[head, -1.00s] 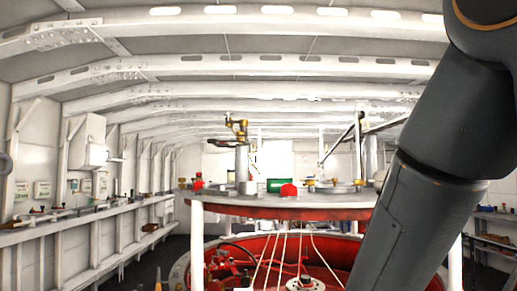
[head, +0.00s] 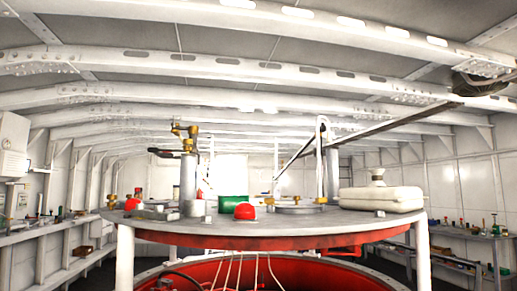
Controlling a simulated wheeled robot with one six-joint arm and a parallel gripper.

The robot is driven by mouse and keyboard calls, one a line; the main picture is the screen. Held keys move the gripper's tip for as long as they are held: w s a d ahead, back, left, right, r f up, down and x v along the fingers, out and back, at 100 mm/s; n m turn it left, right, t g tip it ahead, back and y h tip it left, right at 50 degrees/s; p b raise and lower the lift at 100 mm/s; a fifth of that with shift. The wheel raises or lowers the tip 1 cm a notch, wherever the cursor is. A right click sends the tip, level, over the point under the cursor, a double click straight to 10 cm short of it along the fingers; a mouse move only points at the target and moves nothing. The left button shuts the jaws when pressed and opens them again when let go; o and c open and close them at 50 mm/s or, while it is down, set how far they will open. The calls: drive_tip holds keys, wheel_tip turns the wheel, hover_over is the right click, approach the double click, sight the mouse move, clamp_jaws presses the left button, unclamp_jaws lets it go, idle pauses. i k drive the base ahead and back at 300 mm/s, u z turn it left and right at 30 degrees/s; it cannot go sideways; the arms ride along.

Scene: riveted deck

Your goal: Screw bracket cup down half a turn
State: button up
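I cannot pick out the bracket cup with certainty in the head view. A round raised platform (head: 300,227) with a red underside stands on white posts in the middle. On its left part a grey upright cylinder (head: 188,182) carries a brass fitting (head: 190,133). A red dome (head: 245,211) sits at the platform's front, with a green cylinder (head: 233,202) just behind it. A flat round fitting with brass parts (head: 299,208) lies to the right of them. My gripper is not in view, and none of my arm shows.
A long slanted bar (head: 390,121) crosses above. Below is a large red-lined round opening (head: 270,272) with several pale lines hanging into it. Benches line both side walls.

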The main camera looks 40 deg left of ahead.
sight(186, 141)
drive_tip(key=z, duration=0.4)
drive_tip(key=k, duration=1)
drive_tip(key=u, duration=1.4)
drive_tip(key=i, duration=0.35)
drive_tip(key=u, duration=0.15)
